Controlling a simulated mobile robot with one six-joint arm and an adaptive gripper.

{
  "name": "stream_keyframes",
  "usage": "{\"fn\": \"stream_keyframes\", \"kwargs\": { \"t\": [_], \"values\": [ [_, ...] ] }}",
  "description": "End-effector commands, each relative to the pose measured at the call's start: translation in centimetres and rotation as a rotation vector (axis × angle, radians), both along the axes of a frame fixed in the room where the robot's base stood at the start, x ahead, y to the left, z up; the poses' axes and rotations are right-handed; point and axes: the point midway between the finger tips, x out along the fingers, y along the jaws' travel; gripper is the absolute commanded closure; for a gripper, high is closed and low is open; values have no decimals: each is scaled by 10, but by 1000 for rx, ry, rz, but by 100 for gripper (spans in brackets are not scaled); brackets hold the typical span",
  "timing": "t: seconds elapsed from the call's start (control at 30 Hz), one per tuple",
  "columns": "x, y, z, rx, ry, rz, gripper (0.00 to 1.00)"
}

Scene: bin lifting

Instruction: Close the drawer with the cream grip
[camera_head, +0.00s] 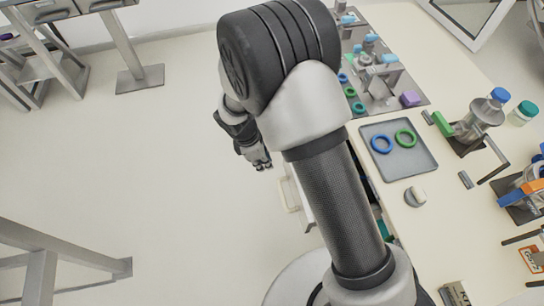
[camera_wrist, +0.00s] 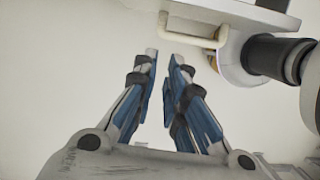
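The drawer's cream grip (camera_head: 288,195) shows left of my arm in the head view. The pale drawer front (camera_head: 308,206) stands out from the bench side, and my arm hides much of the drawer. My gripper (camera_head: 258,164) hangs over the floor, left of and beyond the grip in the head view. In the wrist view its two blue-grey fingers (camera_wrist: 164,56) are apart with nothing between them. The fingertips are close below the grip, apparently not touching it.
The bench top (camera_head: 440,225) holds a grey tray (camera_head: 415,165) with a blue and a green ring, a small round knob (camera_head: 415,196) and several devices. A metal frame (camera_head: 40,270) stands lower left.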

Motion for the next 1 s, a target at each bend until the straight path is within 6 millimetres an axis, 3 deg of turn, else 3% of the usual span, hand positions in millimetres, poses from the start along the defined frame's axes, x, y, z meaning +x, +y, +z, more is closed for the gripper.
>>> {"fn": "stream_keyframes", "kwargs": {
  "t": [0.27, 0.7, 1.0],
  "values": [
    [-3, 2, -32, -13, 21, 58, 100],
    [3, -19, -120, -12, 22, 53, 100],
    [14, -53, -115, -12, 19, 52, 100]
  ]
}}
